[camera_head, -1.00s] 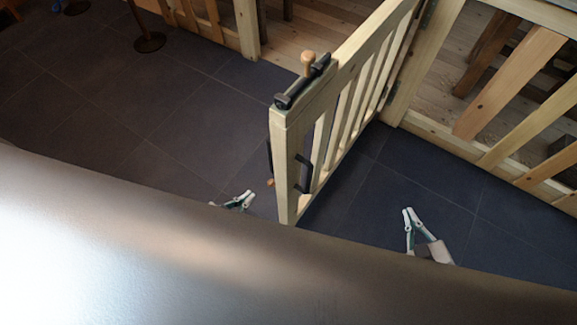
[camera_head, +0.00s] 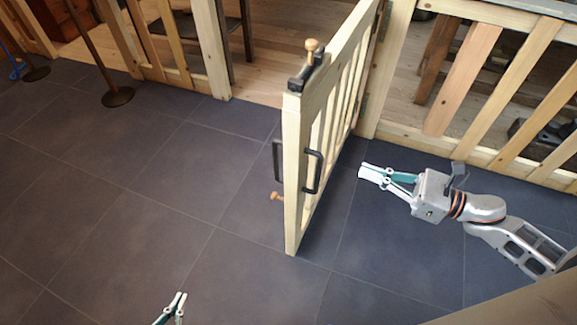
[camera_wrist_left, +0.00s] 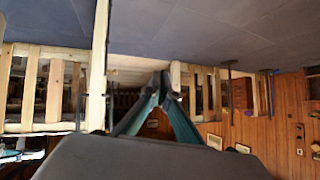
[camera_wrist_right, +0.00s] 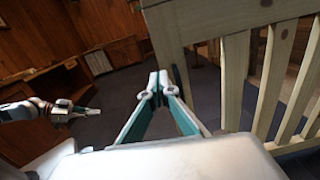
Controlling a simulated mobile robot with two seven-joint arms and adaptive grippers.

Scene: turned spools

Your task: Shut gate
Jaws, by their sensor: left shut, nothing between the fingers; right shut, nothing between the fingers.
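The wooden slatted gate (camera_head: 297,165) stands open in the head view, its free end towards me and its hinged side at the fence post behind. It has black handles (camera_head: 313,172) on both faces and a black latch with a wooden knob (camera_head: 308,64) on top. My right gripper (camera_head: 363,172) is shut and empty, to the right of the gate and apart from it. In the right wrist view the gate (camera_wrist_right: 235,80) is beside and beyond the fingertips (camera_wrist_right: 158,83). My left gripper (camera_head: 180,296) is shut and empty, low and left of the gate; its tips show in the left wrist view (camera_wrist_left: 162,80).
A slatted fence (camera_head: 470,148) runs right of the gateway, with another fence section (camera_head: 215,50) on its left. The gateway opens onto a plank floor (camera_head: 270,60). A post on a round base (camera_head: 117,96) stands at far left. The dark tiled floor (camera_head: 140,190) left of the gate is clear.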

